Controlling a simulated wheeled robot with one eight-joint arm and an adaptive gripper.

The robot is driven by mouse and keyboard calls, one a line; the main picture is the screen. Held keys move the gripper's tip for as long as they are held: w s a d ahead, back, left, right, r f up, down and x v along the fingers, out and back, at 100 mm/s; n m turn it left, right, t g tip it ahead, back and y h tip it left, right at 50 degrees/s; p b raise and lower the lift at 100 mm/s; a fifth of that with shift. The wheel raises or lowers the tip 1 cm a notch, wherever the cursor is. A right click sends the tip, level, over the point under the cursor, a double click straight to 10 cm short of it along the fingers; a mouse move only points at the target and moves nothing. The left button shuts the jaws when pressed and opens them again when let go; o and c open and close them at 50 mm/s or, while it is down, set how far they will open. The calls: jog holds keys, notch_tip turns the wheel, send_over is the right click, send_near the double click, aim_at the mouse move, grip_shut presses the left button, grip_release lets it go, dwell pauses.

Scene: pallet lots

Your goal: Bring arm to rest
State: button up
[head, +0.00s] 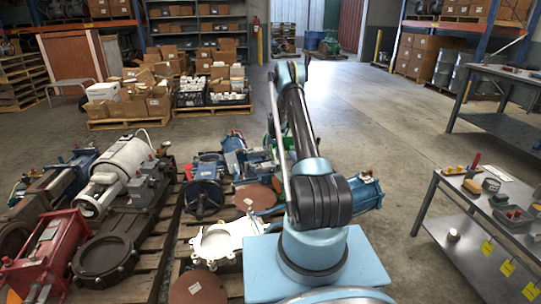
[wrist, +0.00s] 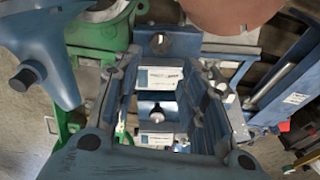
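My arm (head: 318,200) rises from its light-blue base and folds over at a high elbow (head: 290,75). Its far part drops behind the upper link, which hides my gripper in the head view. The wrist view looks closely at blue and green machine parts, with a blue casting (wrist: 45,45) at the left and a green part (wrist: 100,32) behind it. White labels (wrist: 160,78) show on blue metal in the middle.
Pallets with machine parts, including a white motor (head: 122,170), a red part (head: 45,250) and a white flange (head: 222,240), crowd the left and front. A metal bench (head: 490,235) stands at the right. The concrete floor (head: 385,125) between is clear.

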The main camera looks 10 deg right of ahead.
jog(key=s+r, duration=0.6)
jog(key=r, duration=0.6)
jog(key=s+r, duration=0.5)
jog(key=r, duration=0.7)
jog(key=s+r, duration=1.3)
jog(key=s, duration=0.5)
jog(key=s+r, duration=0.3)
jog(key=s, duration=1.8)
jog(key=s+f, duration=0.5)
jog(key=s, duration=0.5)
jog(key=s+f+t, duration=0.1)
jog(key=s+f, duration=0.3)
jog(key=s, duration=0.6)
jog(key=shift+s+a+f, duration=0.25)
jog(key=shift+s+f, duration=0.1)
